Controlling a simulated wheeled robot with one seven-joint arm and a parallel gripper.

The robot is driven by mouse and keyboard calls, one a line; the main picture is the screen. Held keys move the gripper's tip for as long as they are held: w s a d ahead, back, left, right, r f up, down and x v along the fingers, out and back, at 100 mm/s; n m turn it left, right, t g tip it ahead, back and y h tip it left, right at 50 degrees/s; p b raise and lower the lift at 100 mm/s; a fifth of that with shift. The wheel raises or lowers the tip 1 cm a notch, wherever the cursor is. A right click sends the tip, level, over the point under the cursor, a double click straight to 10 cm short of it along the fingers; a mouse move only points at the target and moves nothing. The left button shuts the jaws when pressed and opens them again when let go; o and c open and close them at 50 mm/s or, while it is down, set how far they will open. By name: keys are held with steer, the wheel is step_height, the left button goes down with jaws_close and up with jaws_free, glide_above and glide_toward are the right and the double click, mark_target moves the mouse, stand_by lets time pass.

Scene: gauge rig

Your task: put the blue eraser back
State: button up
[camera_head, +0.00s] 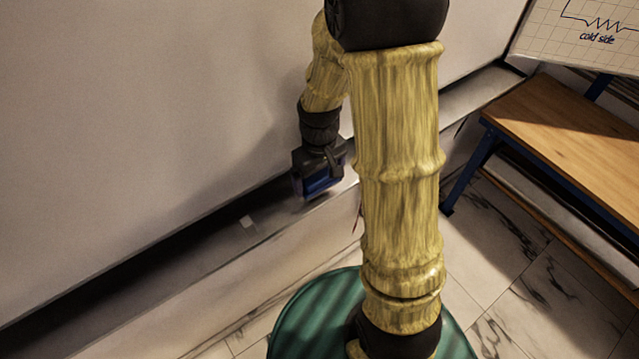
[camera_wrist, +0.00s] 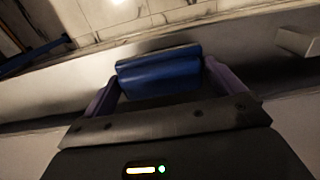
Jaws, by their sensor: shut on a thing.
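The blue eraser (camera_wrist: 158,74) is between the two purple fingers of my gripper (camera_wrist: 160,86) in the wrist view. My gripper is shut on it. In the head view my gripper (camera_head: 319,184) is just over the pale ledge that runs along the foot of the large white wall panel, with the blue eraser (camera_head: 322,181) at its tip. My arm hides part of the ledge. I cannot tell whether the eraser touches the ledge.
A wooden bench (camera_head: 570,135) with blue legs stands at the right. A gridded board (camera_head: 590,35) is behind it. Marble tiles cover the floor.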

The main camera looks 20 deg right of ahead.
mark_target(319, 184)
steer(key=shift+s+f, duration=0.1)
steer(key=shift+f+p, duration=0.5)
steer(key=shift+f, duration=1.55)
steer(key=o, duration=0.5)
steer(key=shift+r, duration=0.4)
step_height(319, 184, up, 11)
steer(key=shift+s+r+b, duration=0.1)
steer(key=shift+r+b, duration=0.05)
steer(key=shift+b, duration=0.85)
